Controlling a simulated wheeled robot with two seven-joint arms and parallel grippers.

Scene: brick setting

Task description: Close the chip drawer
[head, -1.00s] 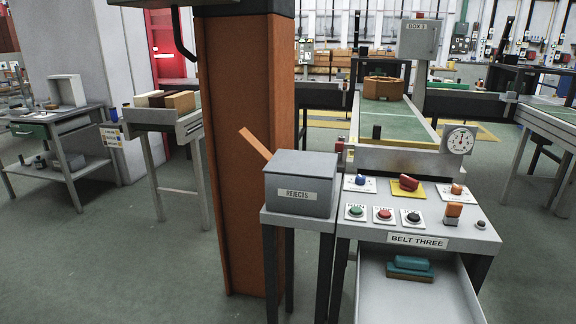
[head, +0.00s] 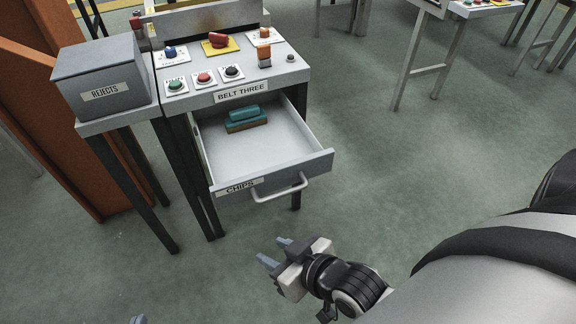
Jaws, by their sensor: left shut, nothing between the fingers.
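The chip drawer (head: 277,174), with a CHIPS label and a bar handle (head: 280,188) on its front, stands pulled out from under the BELT THREE panel. A teal and brown block-like item (head: 245,120) lies inside it toward the back. My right gripper (head: 274,250) is below and in front of the drawer front in the picture, apart from the handle. Its two fingers are spread with nothing between them. Only a tip of my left gripper (head: 138,320) shows at the bottom edge; it is shut and empty, away from the drawer.
The control panel (head: 276,77) with buttons and knobs sits above the drawer. A grey REJECTS box (head: 103,82) stands on a stand to its left, beside an orange column (head: 50,130). The floor (head: 400,170) right of the drawer is clear.

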